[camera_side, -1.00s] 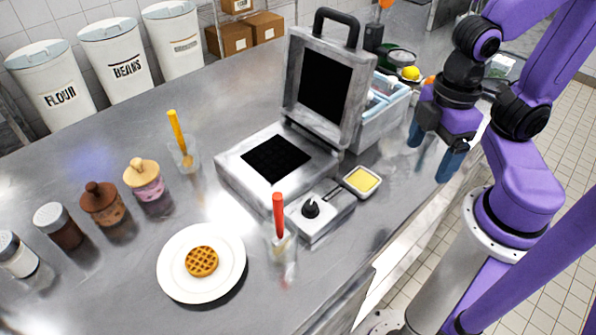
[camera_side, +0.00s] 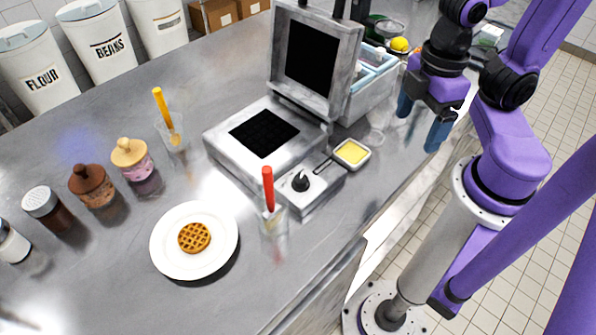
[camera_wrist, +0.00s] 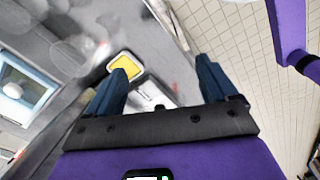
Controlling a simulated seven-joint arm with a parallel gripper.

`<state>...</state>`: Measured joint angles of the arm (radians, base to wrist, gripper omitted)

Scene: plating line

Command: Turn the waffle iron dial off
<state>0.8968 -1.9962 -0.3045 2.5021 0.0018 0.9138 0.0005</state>
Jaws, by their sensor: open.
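The waffle iron (camera_side: 262,140) stands on the steel counter with its lid raised and its dark plates bare. Its dial (camera_side: 300,181) is a black knob on a small light-grey control box (camera_side: 322,192) in front of the iron. I cannot tell the dial's setting. My gripper (camera_side: 422,125) is open and empty, to the right of the iron near the counter's right edge, apart from the dial. In the wrist view my gripper (camera_wrist: 168,75) has its two blue fingers spread, with part of the control box (camera_wrist: 150,96) between them.
A square dish of yellow stuff (camera_side: 352,153) sits beside the control box. A cup with a red-handled tool (camera_side: 272,215) stands close before the dial. A plate (camera_side: 168,262) holds a waffle. A bin with blue contents (camera_side: 378,85) stands behind the dish.

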